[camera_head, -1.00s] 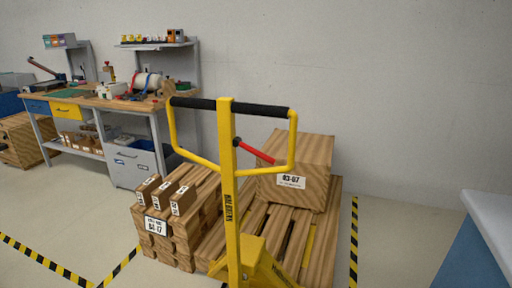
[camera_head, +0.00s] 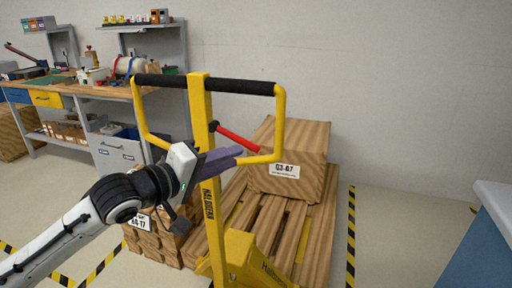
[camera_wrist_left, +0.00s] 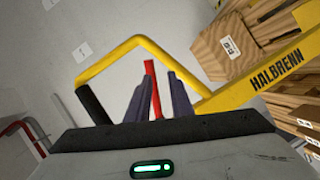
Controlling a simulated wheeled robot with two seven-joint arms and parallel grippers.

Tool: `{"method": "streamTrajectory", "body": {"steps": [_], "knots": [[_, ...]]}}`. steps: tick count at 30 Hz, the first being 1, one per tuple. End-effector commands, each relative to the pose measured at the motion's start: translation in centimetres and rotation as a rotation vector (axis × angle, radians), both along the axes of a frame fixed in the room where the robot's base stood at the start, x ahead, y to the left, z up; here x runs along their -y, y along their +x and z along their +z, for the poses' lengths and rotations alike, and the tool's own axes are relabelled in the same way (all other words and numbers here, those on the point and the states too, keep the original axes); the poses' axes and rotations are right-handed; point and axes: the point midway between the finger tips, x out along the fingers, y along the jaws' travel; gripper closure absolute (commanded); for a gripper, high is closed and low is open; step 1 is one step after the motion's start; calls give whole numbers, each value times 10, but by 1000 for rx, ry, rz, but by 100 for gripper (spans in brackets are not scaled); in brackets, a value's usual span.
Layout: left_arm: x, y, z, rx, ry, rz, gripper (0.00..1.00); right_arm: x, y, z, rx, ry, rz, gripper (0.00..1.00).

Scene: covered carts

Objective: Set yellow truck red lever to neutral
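The yellow truck (camera_head: 206,215) stands with its upright mast and looped handle with a black grip bar. Its red lever (camera_head: 236,138) slants down to the right from a dark pivot on the mast, inside the handle loop. My left gripper (camera_head: 242,152) reaches in from the left, its dark fingers passing by the mast just below the lever. In the left wrist view, the red lever (camera_wrist_left: 151,80) shows between the two spread fingers (camera_wrist_left: 160,80); whether they touch it I cannot tell. My right gripper is not in view.
A wooden box (camera_head: 287,165) sits on the pallet (camera_head: 268,225) behind the truck, with stacked wooden blocks (camera_head: 150,240) at left, partly hidden by my arm. A workbench (camera_head: 60,85) stands at back left. A blue-sided cart (camera_head: 480,250) stands at right. Striped tape marks the floor.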

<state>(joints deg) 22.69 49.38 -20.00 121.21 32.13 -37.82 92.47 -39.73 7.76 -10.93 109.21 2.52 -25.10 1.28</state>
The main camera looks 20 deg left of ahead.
Motion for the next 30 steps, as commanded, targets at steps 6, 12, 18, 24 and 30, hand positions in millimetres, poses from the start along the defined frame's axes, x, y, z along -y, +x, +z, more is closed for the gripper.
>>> {"method": "streamTrajectory", "body": {"steps": [6,12,18,24,30], "knots": [[0,8,20,-3,-55,9,80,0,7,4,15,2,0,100],[13,39,17,-2,-58,9,80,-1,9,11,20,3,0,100],[27,72,11,-2,-54,8,80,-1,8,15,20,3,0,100],[35,91,6,-2,-53,9,80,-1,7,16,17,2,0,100],[37,95,5,0,-51,8,80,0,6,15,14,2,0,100]]}}
